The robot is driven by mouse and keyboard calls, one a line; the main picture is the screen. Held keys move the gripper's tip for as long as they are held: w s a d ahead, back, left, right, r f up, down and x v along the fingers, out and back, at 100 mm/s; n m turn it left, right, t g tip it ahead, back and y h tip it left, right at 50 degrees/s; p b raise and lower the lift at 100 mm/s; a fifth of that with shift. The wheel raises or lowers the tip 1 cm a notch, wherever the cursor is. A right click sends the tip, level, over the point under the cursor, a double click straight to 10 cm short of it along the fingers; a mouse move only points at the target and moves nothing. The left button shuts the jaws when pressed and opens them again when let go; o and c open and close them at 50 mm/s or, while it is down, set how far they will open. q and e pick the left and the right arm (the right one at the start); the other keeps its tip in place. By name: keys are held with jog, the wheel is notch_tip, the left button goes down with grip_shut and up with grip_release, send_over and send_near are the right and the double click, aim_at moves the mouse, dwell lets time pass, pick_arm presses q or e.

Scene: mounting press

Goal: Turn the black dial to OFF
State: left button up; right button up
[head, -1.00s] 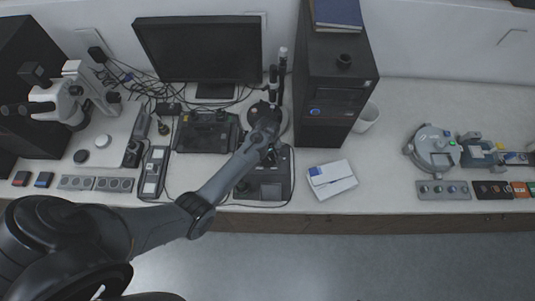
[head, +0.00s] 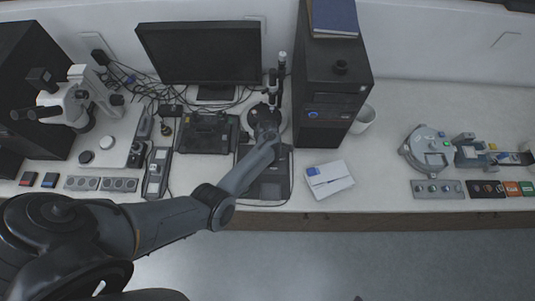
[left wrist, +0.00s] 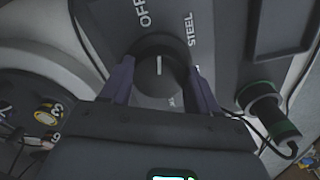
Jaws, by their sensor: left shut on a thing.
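In the left wrist view the black dial (left wrist: 153,83) sits on a grey panel with a white pointer line on its face. The line points up in the picture, between the printed labels OFF at upper left and STEEL at upper right. My left gripper (left wrist: 160,88) has its two purple-grey fingers on either side of the dial, shut on it. In the head view my left gripper (head: 265,118) is over the equipment in front of the monitor, and my arm hides the dial. My right gripper is in neither view.
A green-and-black cylindrical connector (left wrist: 268,112) with a cable sits right of the dial. The monitor (head: 200,52) stands behind, and a black tower (head: 330,85) stands close on the right. A white box (head: 329,179) lies in front of the tower.

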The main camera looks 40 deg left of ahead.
pick_arm(q)
jog(key=shift+n, duration=1.5)
jog(key=o, duration=1.1)
jog(key=shift+c, duration=0.2)
notch_tip(320, 180, up, 11)
jog(key=p, duration=0.3)
jog(key=shift+a+f, duration=0.1)
